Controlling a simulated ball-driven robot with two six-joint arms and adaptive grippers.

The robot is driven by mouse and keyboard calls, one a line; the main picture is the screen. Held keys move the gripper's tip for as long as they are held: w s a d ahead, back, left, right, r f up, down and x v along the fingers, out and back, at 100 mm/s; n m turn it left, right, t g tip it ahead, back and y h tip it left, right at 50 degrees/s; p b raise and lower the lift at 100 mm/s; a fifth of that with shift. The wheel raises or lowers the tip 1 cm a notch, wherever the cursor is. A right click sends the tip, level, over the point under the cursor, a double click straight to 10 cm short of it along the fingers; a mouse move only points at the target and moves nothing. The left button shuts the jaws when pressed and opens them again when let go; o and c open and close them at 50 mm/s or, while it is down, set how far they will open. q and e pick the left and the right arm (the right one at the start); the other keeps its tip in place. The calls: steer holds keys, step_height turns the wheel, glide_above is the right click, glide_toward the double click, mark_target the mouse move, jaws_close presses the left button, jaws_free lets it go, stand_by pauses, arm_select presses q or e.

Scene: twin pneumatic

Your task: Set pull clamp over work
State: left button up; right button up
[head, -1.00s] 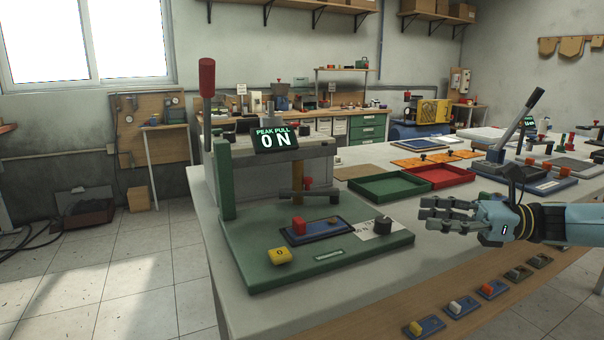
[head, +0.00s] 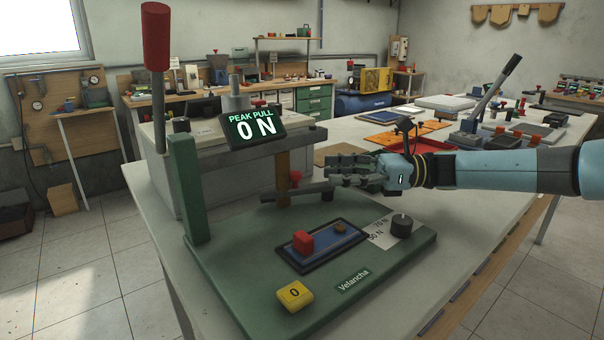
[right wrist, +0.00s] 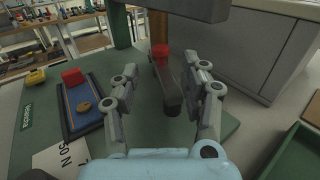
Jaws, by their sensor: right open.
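The pull tester has a green base (head: 230,275), a green post (head: 187,190) and a display (head: 254,127) reading PEAK PULL 0 N. Its clamp bar (head: 280,194) is dark grey with a red knob (head: 295,176) and lies behind the work plate. The blue work plate (head: 322,243) carries a red block (head: 303,241) and a small brown disc (head: 340,229). My right gripper (head: 338,172) is open at the bar's right end. In the right wrist view, the clamp bar (right wrist: 168,88) lies between the open fingers (right wrist: 165,85), with gaps at both sides. My left gripper is out of view.
A yellow piece marked 0 (head: 294,296) sits at the base's front. A dark knob (head: 402,226) stands at its right. A tall red-handled lever (head: 156,40) rises at left. In the wrist view, a green tray (right wrist: 296,155) is at lower right.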

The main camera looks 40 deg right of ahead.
mark_target(305, 187)
steer(key=x, duration=0.5)
steer(key=shift+d, duration=0.1)
steer(key=shift+x, duration=0.75)
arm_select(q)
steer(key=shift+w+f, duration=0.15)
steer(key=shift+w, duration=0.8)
arm_select(e)
steer(key=c, duration=0.3)
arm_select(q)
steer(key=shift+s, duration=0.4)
arm_select(e)
jaws_close()
